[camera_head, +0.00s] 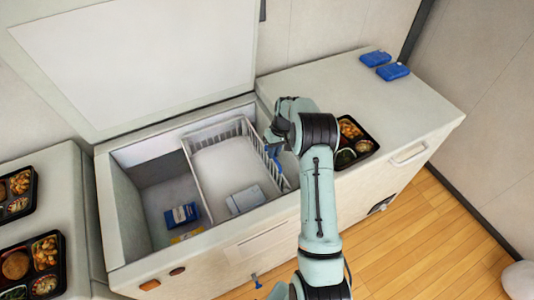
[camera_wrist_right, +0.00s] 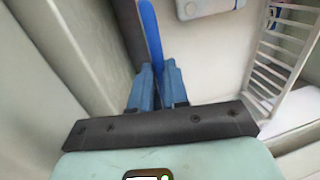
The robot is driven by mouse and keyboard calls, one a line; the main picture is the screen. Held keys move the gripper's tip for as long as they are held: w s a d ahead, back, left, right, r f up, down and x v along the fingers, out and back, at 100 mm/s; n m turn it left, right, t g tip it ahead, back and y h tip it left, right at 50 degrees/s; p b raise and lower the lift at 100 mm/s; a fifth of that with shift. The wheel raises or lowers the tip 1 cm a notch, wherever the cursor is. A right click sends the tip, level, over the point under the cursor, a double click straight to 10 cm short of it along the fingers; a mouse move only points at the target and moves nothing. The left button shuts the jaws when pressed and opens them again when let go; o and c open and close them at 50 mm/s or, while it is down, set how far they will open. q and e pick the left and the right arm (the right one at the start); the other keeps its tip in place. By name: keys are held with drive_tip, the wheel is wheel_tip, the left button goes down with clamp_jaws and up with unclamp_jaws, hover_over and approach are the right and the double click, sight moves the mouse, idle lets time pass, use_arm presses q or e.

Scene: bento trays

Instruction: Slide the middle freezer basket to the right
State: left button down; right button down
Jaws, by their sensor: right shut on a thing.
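The middle freezer basket (camera_head: 190,165), white with slatted walls, sits in the open chest freezer (camera_head: 125,235), right of the compartment with a blue box. It shows in the wrist view as a slatted wall (camera_wrist_right: 283,60). My right gripper (camera_head: 274,158) reaches down at the basket's right side, partly hidden by my arm. My left gripper is not in view.
A pale box (camera_head: 245,199) lies at the basket's front. A blue box (camera_head: 181,214) lies in the left compartment. The raised lid (camera_head: 140,55) stands behind. Food trays (camera_head: 362,148) and two blue packs (camera_head: 384,65) lie on the side tops.

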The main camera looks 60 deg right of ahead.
drive_tip(key=shift+d+r, duration=0.1)
drive_tip(key=c, duration=1.1)
unclamp_jaws()
drive_tip(key=r, duration=0.4)
drive_tip(key=s+d+r, duration=0.1)
drive_tip(key=r, duration=0.3)
drive_tip(key=d+r, duration=0.1)
drive_tip(key=r, duration=0.4)
drive_tip(key=shift+s+d, duration=0.15)
